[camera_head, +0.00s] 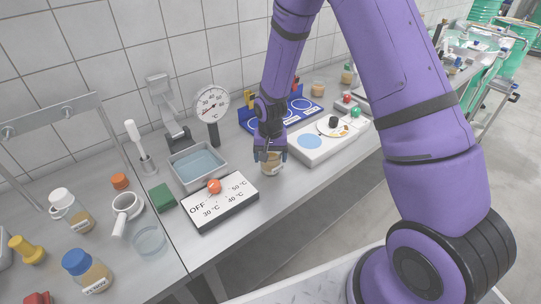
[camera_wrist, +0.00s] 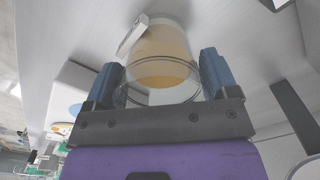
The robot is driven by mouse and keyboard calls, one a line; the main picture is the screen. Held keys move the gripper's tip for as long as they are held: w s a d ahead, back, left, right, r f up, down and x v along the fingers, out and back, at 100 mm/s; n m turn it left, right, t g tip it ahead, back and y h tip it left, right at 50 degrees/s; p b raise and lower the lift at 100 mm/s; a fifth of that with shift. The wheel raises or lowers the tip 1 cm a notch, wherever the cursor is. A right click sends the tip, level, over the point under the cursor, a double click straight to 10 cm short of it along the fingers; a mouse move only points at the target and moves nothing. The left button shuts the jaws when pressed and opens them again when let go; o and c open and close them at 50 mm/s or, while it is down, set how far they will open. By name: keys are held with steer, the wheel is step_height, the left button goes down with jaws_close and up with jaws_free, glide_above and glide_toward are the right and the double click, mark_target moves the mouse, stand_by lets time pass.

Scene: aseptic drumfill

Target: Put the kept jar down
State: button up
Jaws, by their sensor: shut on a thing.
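The jar (camera_head: 271,167) is a clear container with tan contents and a pale label. My gripper (camera_head: 271,153) is shut on it, with one finger on each side, in the head view. The jar is at or just above the steel bench (camera_head: 257,240); I cannot tell whether its base touches. In the wrist view the jar (camera_wrist: 165,62) sits between the two blue fingers (camera_wrist: 165,78), its rim towards the camera and its label on the upper left.
A heater box with an orange knob (camera_head: 220,201) and a water bath (camera_head: 197,166) stand left of the jar. A white panel with a blue disc (camera_head: 310,141) is close on the right. A blue rack (camera_head: 290,113) stands behind. Bench in front of the jar is clear.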

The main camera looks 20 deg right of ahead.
steer(key=shift+f, duration=0.15)
steer(key=o, duration=1)
step_height(320, 180, up, 12)
steer(key=shift+r, duration=0.25)
steer(key=s+d+r+n+t, duration=0.1)
steer(key=s+d+r, duration=0.1)
steer(key=s+r, duration=0.5)
steer(key=s+d+r+n+t, duration=0.1)
steer(key=s+d+r, duration=0.15)
steer(key=r, duration=0.85)
steer(key=s+d+r+n+t, duration=0.1)
steer(key=s+r, duration=0.3)
steer(key=s, duration=0.5)
steer(key=s+d+r+n+t, duration=0.1)
steer(key=s+r, duration=0.3)
steer(key=s, duration=0.6)
steer(key=shift+s+d+r+t, duration=0.25)
steer(key=shift+s+r+t, duration=0.05)
steer(key=shift+t, duration=0.3)
